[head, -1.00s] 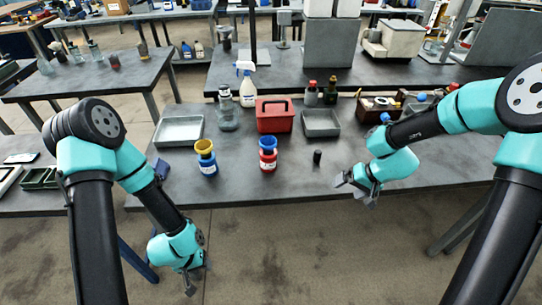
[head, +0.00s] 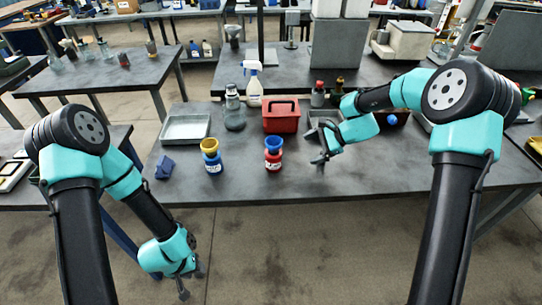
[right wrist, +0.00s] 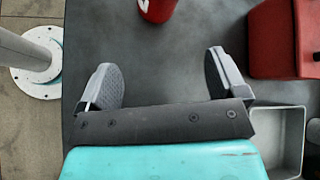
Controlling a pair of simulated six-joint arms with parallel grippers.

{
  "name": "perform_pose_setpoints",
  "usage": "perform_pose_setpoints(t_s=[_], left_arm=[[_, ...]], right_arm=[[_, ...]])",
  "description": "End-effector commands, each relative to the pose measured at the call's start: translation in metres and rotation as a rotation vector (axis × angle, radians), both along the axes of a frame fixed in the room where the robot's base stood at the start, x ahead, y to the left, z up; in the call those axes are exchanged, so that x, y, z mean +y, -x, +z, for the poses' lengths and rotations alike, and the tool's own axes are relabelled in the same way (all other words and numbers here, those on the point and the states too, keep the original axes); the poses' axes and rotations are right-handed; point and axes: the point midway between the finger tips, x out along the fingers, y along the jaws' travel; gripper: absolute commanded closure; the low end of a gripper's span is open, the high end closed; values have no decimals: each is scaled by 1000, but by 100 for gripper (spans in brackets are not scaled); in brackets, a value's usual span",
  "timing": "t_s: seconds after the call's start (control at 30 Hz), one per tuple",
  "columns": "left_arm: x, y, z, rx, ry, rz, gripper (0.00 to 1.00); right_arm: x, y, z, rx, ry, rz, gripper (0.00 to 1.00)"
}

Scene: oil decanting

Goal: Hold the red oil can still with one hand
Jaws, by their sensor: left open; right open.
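The red oil can (head: 273,163) stands upright on the table with a blue funnel-like piece (head: 273,144) on top. In the right wrist view the lower part of the red can (right wrist: 157,8) shows at the top edge, ahead of the fingers. My right gripper (head: 320,160) is open and empty, to the right of the red can and apart from it. My left gripper (head: 191,282) is open and empty, in front of the table's front edge. A blue can (head: 213,167) with a yellow funnel-like piece (head: 209,146) stands left of the red can.
A red box with a handle (head: 281,120) stands behind the red can. Left of it are a glass bottle (head: 234,115), a spray bottle (head: 252,90) and a grey tray (head: 185,128). A blue object (head: 165,167) lies farther left. The table between the two cans is clear.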

Motion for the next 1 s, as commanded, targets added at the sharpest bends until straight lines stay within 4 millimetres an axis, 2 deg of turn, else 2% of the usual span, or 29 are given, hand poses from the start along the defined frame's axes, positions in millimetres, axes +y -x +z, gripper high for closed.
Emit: perform_pose_setpoints(t_s=[0.2, 0.33, 0.8, 1.0], left_arm=[[0, 0, 0, 0, 0, 0, 57], [0, 0, 0, 0, 0, 0, 57], [0, 0, 0, 0, 0, 0, 57], [0, 0, 0, 0, 0, 0, 57]], right_arm=[[24, -12, -9, 252, -117, -48, 9], [30, -15, -11, 333, -148, -60, 9], [33, -15, -12, 357, -156, -65, 9], [42, -15, -16, 357, -157, -65, 9]])
